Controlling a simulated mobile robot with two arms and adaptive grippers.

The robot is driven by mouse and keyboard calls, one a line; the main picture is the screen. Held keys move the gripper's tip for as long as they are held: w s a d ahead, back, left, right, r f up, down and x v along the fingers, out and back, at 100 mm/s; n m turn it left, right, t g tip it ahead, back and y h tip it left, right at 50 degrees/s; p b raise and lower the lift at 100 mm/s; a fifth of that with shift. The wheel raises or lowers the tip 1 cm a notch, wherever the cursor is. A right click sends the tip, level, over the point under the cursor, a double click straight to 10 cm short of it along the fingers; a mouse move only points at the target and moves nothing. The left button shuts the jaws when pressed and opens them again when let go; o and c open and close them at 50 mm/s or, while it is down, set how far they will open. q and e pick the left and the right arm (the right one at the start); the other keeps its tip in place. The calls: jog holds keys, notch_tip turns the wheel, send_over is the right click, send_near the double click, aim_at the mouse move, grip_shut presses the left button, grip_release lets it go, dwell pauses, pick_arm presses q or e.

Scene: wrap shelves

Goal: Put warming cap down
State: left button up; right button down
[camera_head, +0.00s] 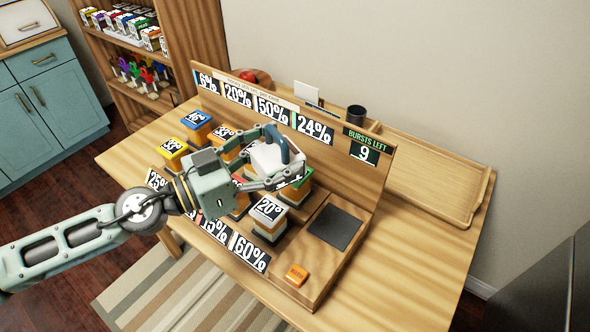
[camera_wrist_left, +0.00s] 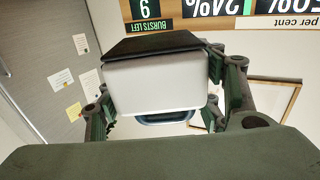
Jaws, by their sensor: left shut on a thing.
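The warming cap is a white block (camera_head: 266,160) with a blue handle (camera_head: 276,140) on top. My left gripper (camera_head: 270,160) is shut on the cap and holds it over the middle of the wooden station, near several labelled blocks. In the left wrist view the cap (camera_wrist_left: 155,85) sits between the two fingers (camera_wrist_left: 165,95), with its dark base facing the station. A green-topped block (camera_head: 297,186) is partly hidden behind my gripper. I cannot tell whether the cap touches a block. My right gripper is not in view.
A dark square pad (camera_head: 335,227) and an orange button (camera_head: 296,274) lie at the station's right. A block marked 20° (camera_head: 268,213) stands near them. The back panel (camera_head: 345,165) shows percentages and 9 bursts left. The table's right side is clear.

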pick_arm(q)
jog(key=shift+w+a+f, duration=0.1)
jog(key=shift+w, duration=0.2)
jog(key=w+d+f+b, duration=0.1)
jog(key=w+f, duration=0.1)
jog(key=w, duration=0.1)
jog(key=w+d+f+b, duration=0.1)
jog(key=w+f+b, duration=0.1)
jog(key=w, duration=0.2)
jog(key=w+d+f+b, duration=0.1)
jog(key=w+f+b, duration=0.1)
jog(key=w, duration=0.1)
jog(key=shift+w+d+f, duration=0.3)
jog(key=shift+w+f, duration=0.05)
jog(key=shift+w, duration=0.05)
notch_tip(320, 180, down, 4)
jog(key=shift+r+b, duration=0.1)
jog(key=shift+b, duration=0.7)
jog(key=shift+f, duration=0.25)
jog(key=o, duration=1.6)
jog(key=shift+f, duration=0.15)
jog(key=shift+o, duration=0.4)
